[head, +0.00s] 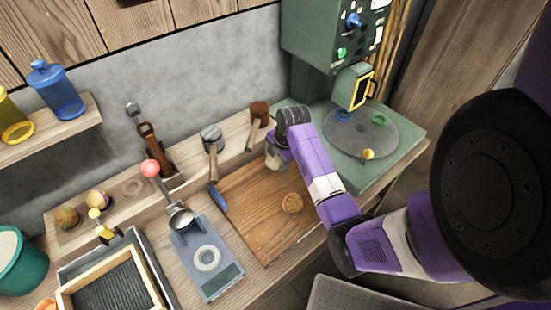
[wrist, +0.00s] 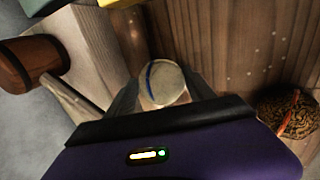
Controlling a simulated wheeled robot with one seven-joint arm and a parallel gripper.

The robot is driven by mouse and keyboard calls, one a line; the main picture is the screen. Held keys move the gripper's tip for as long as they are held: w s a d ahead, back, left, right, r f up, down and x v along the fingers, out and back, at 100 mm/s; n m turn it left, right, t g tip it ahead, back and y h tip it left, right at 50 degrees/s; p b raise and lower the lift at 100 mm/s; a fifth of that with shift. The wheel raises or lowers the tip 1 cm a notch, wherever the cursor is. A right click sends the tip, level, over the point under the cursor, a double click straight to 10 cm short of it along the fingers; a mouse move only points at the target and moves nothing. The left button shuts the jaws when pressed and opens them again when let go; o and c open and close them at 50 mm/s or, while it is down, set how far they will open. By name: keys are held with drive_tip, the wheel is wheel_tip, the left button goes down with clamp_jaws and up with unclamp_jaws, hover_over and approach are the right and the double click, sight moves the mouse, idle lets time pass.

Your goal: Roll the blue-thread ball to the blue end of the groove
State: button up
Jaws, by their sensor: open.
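The blue-thread ball (wrist: 163,83) is pale, with a dark blue line across it. In the wrist view it sits between the two fingers of my gripper (wrist: 164,90), which is open around it; I cannot tell whether either finger touches it. In the head view my gripper (head: 274,160) reaches down at the back edge of the wooden board (head: 245,215), and the pale ball is mostly hidden there.
A wooden-headed mallet (wrist: 35,62) lies close left of my gripper in the wrist view. A green machine with a round plate (head: 362,140) stands right.

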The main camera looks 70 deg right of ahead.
drive_tip(key=shift+s+a+f, duration=0.2)
drive_tip(key=shift+s+f, duration=0.15)
drive_tip(key=shift+f, duration=0.05)
drive_tip(key=v, duration=0.8)
drive_tip(key=shift+w+d+r, duration=0.25)
drive_tip(key=shift+w+r, duration=0.05)
drive_tip(key=shift+w, duration=0.05)
